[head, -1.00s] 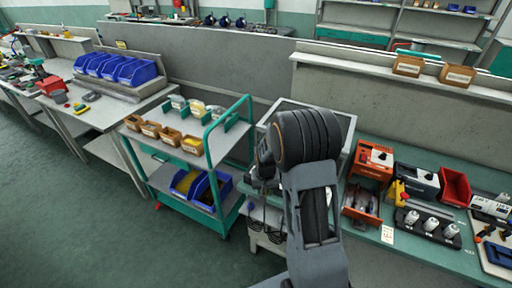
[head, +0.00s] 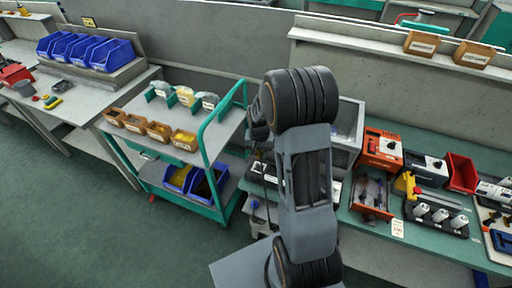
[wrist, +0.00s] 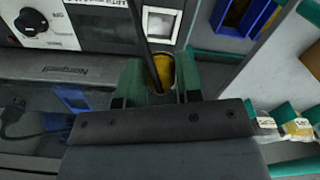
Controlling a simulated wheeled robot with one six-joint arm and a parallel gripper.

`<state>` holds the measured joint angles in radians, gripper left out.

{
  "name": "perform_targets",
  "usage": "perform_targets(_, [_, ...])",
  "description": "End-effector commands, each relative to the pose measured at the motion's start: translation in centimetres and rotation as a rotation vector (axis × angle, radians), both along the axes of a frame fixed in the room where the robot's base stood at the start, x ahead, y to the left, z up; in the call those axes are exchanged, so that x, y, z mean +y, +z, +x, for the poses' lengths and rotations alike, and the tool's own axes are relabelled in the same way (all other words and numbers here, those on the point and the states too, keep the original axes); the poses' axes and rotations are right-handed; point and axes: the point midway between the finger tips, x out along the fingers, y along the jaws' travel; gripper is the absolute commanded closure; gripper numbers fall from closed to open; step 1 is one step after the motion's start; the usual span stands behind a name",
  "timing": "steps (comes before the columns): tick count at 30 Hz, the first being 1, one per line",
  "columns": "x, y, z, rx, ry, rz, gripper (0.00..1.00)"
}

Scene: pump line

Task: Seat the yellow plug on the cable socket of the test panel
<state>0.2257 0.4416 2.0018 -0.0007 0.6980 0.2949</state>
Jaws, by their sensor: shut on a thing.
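In the wrist view my gripper (wrist: 160,88) has its green-tipped fingers closed on the yellow plug (wrist: 163,70). A dark cable runs from beside the plug towards the top of the view. Beyond the fingers is a dark panel (wrist: 90,20), probably the test panel, with a round knob marked OFF and a white-framed square opening (wrist: 160,22). The plug appears below this opening in the picture; I cannot tell the gap. The cable socket cannot be identified for sure. In the head view my arm hides the gripper and plug.
A green-framed cart (head: 205,150) with brown boxes and blue bins stands left of my arm. A green bench (head: 420,238) at right holds an orange device (head: 382,150), a red bin (head: 461,173) and other equipment. The floor at lower left is clear.

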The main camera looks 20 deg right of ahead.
Motion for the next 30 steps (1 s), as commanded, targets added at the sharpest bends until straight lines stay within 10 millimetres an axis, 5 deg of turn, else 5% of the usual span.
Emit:
perform_targets(21, [0.0,-4.9,0.0,0.000,0.000,0.000,0.92])
perform_targets(30, [0.0,-5.3,0.0,0.000,0.000,0.000,0.92])
